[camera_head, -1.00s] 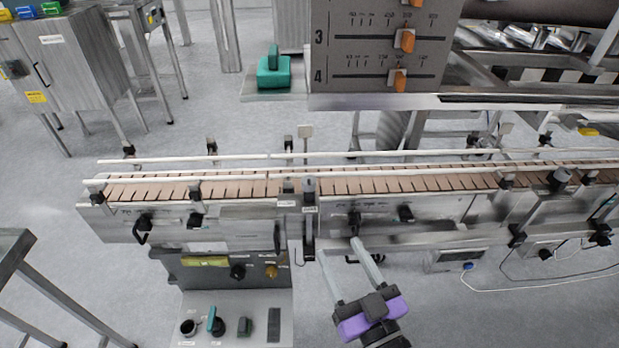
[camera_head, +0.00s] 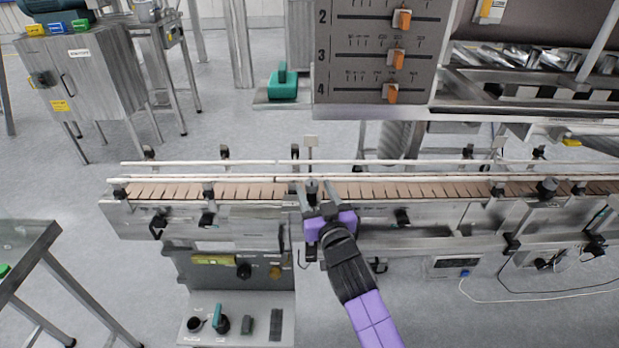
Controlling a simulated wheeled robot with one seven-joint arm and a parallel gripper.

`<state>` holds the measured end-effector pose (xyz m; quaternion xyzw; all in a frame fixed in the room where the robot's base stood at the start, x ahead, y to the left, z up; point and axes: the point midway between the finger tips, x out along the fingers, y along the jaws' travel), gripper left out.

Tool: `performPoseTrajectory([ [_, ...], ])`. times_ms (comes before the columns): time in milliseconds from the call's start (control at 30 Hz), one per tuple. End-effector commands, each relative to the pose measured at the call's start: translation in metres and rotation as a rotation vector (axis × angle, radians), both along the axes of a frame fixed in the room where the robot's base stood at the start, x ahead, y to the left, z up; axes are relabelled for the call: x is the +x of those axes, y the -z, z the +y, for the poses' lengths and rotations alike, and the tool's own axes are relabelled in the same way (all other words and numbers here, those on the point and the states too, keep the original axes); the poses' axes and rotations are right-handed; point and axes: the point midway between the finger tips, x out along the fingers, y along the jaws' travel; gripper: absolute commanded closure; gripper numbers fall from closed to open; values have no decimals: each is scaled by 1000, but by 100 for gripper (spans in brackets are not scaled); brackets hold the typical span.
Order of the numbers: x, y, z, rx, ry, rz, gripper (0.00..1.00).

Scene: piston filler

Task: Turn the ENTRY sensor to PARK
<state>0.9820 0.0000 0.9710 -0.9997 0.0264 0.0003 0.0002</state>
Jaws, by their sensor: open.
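A dark, upright sensor post (camera_head: 312,186) stands at the near rail of the conveyor, left of the picture's middle. Its place suggests the ENTRY sensor, but its label is hidden or too small to read. My purple and black gripper (camera_head: 314,190) reaches it from the near side, with its fingers open and pointing to the conveyor. The post's top shows between the fingertips; I cannot tell whether they touch it. The gripper body hides the lower part of the post and any PARK mark.
The conveyor (camera_head: 400,190) runs left to right with white guide rails. A control panel (camera_head: 258,328) with knobs sits below left. A slider panel (camera_head: 375,50) with orange handles hangs above. A steel table (camera_head: 25,240) is at left.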

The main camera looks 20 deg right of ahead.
Motion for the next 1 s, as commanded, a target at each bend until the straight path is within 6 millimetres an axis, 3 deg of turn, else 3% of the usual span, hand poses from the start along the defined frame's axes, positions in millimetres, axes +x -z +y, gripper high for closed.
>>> performPoseTrajectory([
  [200, 35, -1, -2, -2, 0, -1, 47],
  [400, 56, 0, -3, -2, 0, -1, 47],
  [767, 61, 0, -3, 0, -1, -1, 47],
  [1000, 61, 0, -3, 0, -1, -1, 90],
])
